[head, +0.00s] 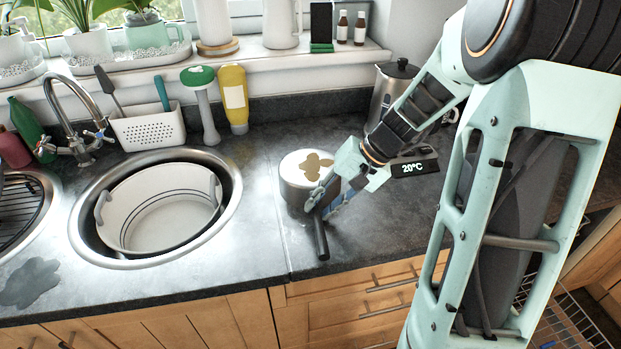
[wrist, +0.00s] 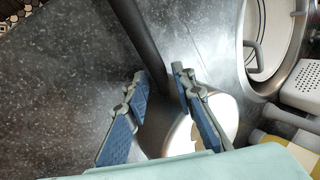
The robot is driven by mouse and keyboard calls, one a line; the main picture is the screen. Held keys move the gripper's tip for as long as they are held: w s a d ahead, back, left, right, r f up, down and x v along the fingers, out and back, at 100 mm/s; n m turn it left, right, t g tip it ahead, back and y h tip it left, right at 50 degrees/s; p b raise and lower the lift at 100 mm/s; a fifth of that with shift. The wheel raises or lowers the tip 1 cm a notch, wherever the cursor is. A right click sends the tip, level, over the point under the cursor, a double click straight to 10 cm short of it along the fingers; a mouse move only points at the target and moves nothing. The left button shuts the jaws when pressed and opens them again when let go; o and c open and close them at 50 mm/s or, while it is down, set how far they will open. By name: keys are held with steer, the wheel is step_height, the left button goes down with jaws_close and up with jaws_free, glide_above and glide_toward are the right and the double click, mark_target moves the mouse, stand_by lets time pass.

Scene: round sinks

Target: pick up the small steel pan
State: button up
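The small steel pan (head: 297,180) sits on the dark counter right of the sink, with its dark handle (head: 321,238) pointing toward the counter's front edge. Its top is pale with a brown pattern. My gripper (head: 325,200) is down at the handle's pan end. In the wrist view, my gripper's fingers (wrist: 164,82) stand apart on either side of the handle (wrist: 136,35), close to it; firm contact does not show. The pan's body (wrist: 172,130) is partly hidden behind the fingers.
A white tub (head: 150,225) sits in the round sink on the left. A kettle (head: 385,95) and a display reading 20°C (head: 414,168) stand behind and right of my gripper. Bottles and a white caddy (head: 148,127) line the back. Counter left of the pan is clear.

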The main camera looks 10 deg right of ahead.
steer(key=shift+a+f, duration=0.3)
steer(key=shift+f, duration=0.15)
steer(key=shift+w, duration=0.1)
jaws_close()
steer(key=shift+r, duration=0.2)
